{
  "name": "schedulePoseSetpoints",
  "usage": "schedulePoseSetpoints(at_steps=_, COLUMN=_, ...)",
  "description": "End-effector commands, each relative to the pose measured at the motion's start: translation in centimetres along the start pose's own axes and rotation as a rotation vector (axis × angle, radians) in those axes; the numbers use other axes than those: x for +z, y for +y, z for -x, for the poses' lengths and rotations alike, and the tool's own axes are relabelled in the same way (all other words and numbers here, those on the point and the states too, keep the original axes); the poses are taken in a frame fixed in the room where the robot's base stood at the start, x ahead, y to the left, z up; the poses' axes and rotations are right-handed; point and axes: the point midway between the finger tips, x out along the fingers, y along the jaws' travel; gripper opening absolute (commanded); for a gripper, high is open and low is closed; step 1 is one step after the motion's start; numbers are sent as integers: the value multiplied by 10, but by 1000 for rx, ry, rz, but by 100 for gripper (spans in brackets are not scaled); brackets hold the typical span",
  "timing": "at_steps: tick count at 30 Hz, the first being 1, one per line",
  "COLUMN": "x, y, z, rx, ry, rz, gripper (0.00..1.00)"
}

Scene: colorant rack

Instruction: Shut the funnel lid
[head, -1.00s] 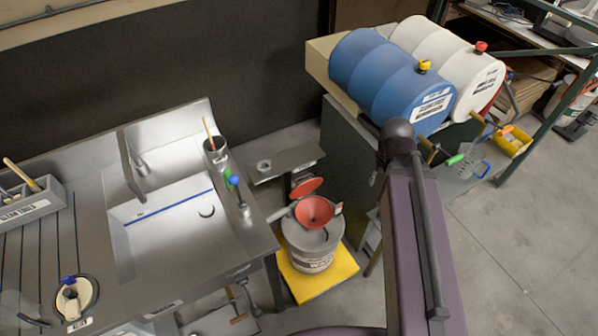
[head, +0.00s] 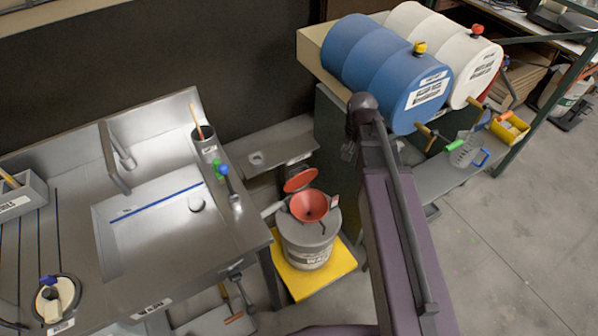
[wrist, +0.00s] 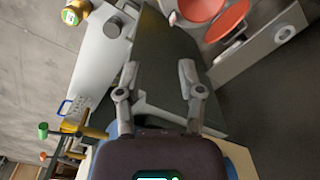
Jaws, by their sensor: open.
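The red funnel (head: 309,206) sits on top of a grey waste drum (head: 308,245). Its round red lid (head: 300,179) stands tilted up at the funnel's back edge, so the funnel mouth is open. In the wrist view the funnel (wrist: 226,21) and the lid (wrist: 201,8) are at the top right, partly cut off by the frame edge. My gripper (wrist: 158,68) is open and empty in the wrist view, with both fingers apart from the funnel and lid.
The drum stands on a yellow platform (head: 322,272). A steel sink bench (head: 250,238) is to the left. A blue barrel (head: 385,70) and a white barrel (head: 440,45) lie behind my arm. A small metal shelf (head: 272,153) is behind the funnel.

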Motion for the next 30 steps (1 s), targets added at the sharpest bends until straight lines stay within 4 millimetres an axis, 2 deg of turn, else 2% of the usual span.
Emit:
schedulePoseSetpoints(at_steps=1, x=-17, y=-18, z=-21, rx=-2, ry=1, rz=-39, gripper=49)
schedulePoseSetpoints(at_steps=3, x=-31, y=-37, z=-35, rx=-4, ry=3, rz=-110, gripper=49)
schedulePoseSetpoints(at_steps=12, x=-81, y=-126, z=-94, rx=-14, ry=6, rz=-405, gripper=49)
schedulePoseSetpoints(at_steps=18, x=-103, y=-179, z=-124, rx=-21, ry=7, rz=-575, gripper=49)
schedulePoseSetpoints(at_steps=24, x=-112, y=-208, z=-138, rx=-25, ry=6, rz=-675, gripper=49)
schedulePoseSetpoints(at_steps=30, x=-113, y=-214, z=-139, rx=-27, ry=6, rz=-701, gripper=49)
